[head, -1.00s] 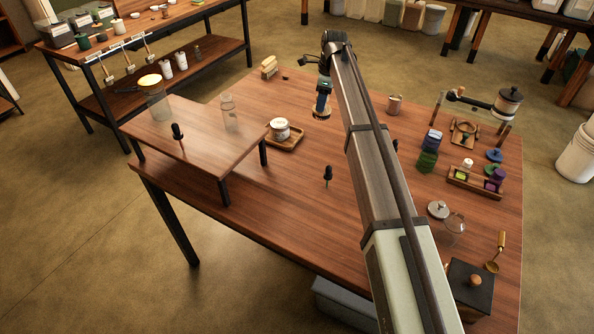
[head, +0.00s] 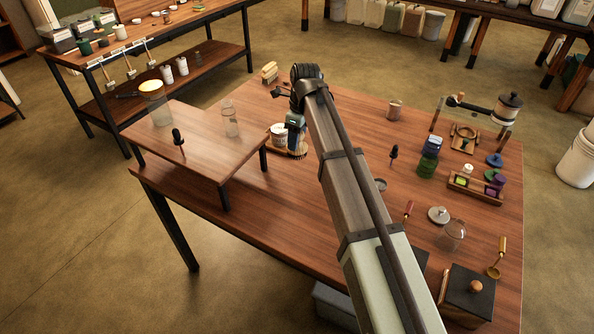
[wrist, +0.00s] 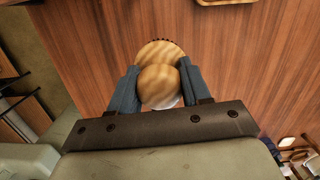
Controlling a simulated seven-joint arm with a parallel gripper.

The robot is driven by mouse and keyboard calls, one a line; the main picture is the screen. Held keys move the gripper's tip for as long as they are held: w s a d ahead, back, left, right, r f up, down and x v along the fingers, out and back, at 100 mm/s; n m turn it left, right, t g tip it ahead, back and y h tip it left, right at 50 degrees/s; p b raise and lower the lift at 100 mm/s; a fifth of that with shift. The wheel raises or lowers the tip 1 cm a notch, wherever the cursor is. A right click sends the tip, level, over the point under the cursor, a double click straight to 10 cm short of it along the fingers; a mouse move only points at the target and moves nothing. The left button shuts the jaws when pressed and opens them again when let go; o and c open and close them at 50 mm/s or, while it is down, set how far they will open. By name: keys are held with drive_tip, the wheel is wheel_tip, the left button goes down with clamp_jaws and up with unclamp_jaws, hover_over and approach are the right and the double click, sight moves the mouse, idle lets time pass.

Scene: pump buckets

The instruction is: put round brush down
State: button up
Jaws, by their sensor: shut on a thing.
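The round brush (wrist: 160,85) has a wooden knob and a wider round wooden body with dark bristles just showing at its far edge. My gripper (wrist: 158,74) is shut on its knob, with one blue-grey finger on each side. In the head view, my gripper (head: 296,122) points down and the brush (head: 298,147) hangs under it, beside the small wooden tray. Its bristles are mostly hidden, and I cannot tell whether it touches the table (head: 240,185).
A white-labelled jar (head: 278,131) stands on the small wooden tray beside the brush. A raised wooden shelf (head: 205,150) with glass jars is to the left. A yellowish brush (head: 269,70) lies at the back. Table right of my arm holds a green-and-blue stack (head: 429,155) and a dropper (head: 394,153).

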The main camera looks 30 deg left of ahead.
drive_tip(key=shift+f, duration=4.8)
drive_tip(key=shift+f, duration=0.1)
drive_tip(key=o, duration=1.3)
drive_tip(key=shift+c, duration=0.2)
drive_tip(key=r, duration=0.4)
drive_tip(key=d+r, duration=0.1)
drive_tip(key=r, duration=0.7)
drive_tip(key=shift+w+d+r, duration=0.1)
drive_tip(key=shift+d, duration=0.1)
